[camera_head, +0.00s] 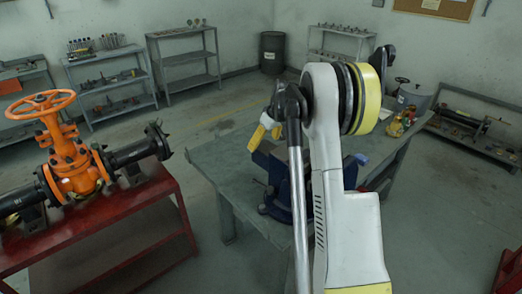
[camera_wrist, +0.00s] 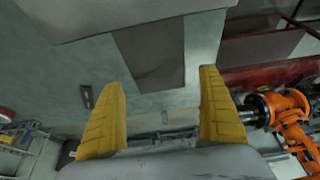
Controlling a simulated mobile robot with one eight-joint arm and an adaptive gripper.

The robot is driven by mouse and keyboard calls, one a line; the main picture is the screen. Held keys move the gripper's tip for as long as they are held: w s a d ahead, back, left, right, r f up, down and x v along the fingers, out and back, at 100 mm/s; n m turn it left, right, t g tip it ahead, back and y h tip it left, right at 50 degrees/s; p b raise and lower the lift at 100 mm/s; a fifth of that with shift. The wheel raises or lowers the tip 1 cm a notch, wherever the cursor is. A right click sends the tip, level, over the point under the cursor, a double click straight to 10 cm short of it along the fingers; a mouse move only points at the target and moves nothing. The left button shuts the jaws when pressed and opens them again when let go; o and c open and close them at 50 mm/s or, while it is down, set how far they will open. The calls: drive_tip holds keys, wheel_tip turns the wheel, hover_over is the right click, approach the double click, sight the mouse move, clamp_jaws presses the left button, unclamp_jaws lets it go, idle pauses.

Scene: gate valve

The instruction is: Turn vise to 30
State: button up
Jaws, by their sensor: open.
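The blue vise (camera_head: 274,206) sits on the grey workbench (camera_head: 213,160) in the head view. My arm hides much of it, and I cannot make out its handle setting. My gripper (camera_head: 265,133) hangs over the bench, just above and left of the vise in the picture. In the wrist view my gripper (camera_wrist: 159,72) has its two yellow fingers spread wide with nothing between them. I cannot pick out the vise in the wrist view.
An orange gate valve (camera_head: 71,155) with a handwheel stands on a red table (camera_head: 150,192) at left. It also shows in the wrist view (camera_wrist: 292,122). Shelves (camera_head: 183,50) and a dark barrel (camera_head: 272,52) line the back wall. Floor between red table and bench is clear.

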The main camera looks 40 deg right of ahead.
sight(262, 144)
drive_tip(key=x, duration=0.3)
drive_tip(key=shift+w+f+b, duration=0.15)
drive_tip(key=shift+b, duration=0.2)
drive_tip(key=c, duration=1.4)
drive_tip(key=shift+a, duration=0.1)
drive_tip(key=shift+a, duration=0.1)
drive_tip(key=shift+s+a+n+g+y+p, duration=0.15)
drive_tip(key=shift+s+a+n+y, duration=0.3)
drive_tip(key=shift+a+n, duration=0.75)
drive_tip(key=shift+s+a+n+g+y+p, duration=0.1)
drive_tip(key=shift+s+a+n+y+p, duration=0.15)
drive_tip(key=shift+s+a+n, duration=0.9)
drive_tip(key=shift+w+a+n+g+y+p, duration=0.15)
drive_tip(key=shift+a+n+y, duration=0.35)
drive_tip(key=shift+a, duration=1.35)
drive_tip(key=shift+s, duration=0.15)
